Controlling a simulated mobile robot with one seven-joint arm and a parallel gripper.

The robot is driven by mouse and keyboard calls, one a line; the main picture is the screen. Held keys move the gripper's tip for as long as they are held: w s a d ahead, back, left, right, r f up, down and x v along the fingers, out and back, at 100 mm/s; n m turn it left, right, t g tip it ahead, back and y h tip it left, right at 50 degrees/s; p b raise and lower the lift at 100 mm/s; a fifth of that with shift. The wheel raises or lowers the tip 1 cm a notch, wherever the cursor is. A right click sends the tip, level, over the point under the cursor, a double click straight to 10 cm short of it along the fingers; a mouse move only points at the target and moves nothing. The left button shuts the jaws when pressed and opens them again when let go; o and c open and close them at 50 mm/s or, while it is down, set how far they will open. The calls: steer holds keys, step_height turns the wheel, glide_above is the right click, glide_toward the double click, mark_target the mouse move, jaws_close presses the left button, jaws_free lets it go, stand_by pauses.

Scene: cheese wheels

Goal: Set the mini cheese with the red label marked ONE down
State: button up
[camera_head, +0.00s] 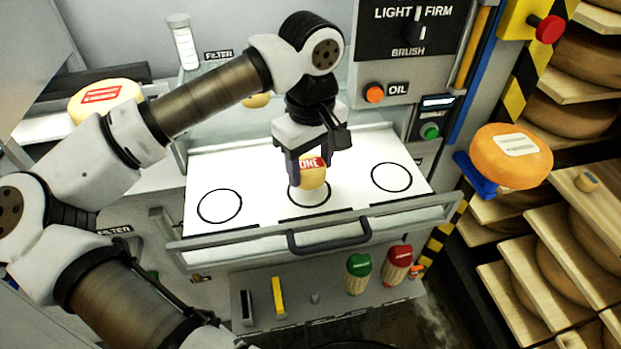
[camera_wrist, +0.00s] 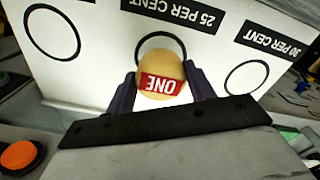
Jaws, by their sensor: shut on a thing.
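The mini cheese (camera_head: 313,176) is a small yellow round with a red label reading ONE. It is between the fingers of my gripper (camera_head: 308,168), over the middle circle (camera_head: 309,194) of the white tray (camera_head: 255,188). In the wrist view the mini cheese (camera_wrist: 160,82) sits between both dark fingers of my gripper (camera_wrist: 160,90), with the label facing the camera. The circle marked 25 PER CENT (camera_wrist: 160,37) shows partly behind it. I cannot tell whether the cheese touches the tray.
Empty circles lie at left (camera_head: 219,206) and right (camera_head: 391,177). A black handle (camera_head: 330,238) runs along the tray's front. An orange cheese wheel (camera_head: 511,155) is on a blue holder at right. Another labelled cheese (camera_head: 104,100) sits at left. Green (camera_head: 358,272) and red (camera_head: 397,264) brushes stand below.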

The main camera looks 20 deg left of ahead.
mark_target(310, 165)
steer(key=shift+f+b, duration=0.4)
steer(key=shift+f, duration=1)
steer(key=shift+f+b, duration=0.25)
steer(key=shift+b, duration=0.05)
steer(key=o, duration=1)
steer(key=shift+r, duration=0.1)
steer(key=shift+r, duration=0.1)
step_height(310, 165, up, 12)
steer(key=shift+r+b, duration=0.1)
steer(key=shift+b, duration=0.4)
